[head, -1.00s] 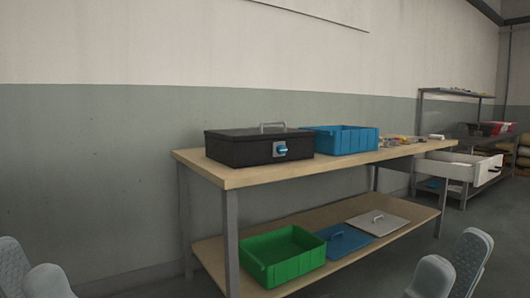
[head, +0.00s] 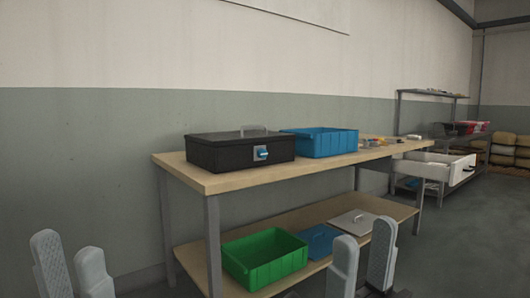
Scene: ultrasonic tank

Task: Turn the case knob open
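The black case (head: 222,154) sits closed on the left part of the wooden tabletop. Its blue knob (head: 262,153) is on a light plate on the front face, and a grey handle (head: 252,131) stands on the lid. My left gripper (head: 70,268) is at the lower left of the head view, its two fingers apart and nothing between them. My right gripper (head: 362,262) is at the lower middle right, fingers apart and empty. Both grippers are well short of the case, and neither touches the knob.
A blue bin (head: 318,142) stands right of the case on the workbench (head: 230,180). The lower shelf holds a green bin (head: 265,262), a blue lid (head: 318,240) and a grey lid (head: 352,222). An open white drawer (head: 436,168) juts out at right. Floor at right is clear.

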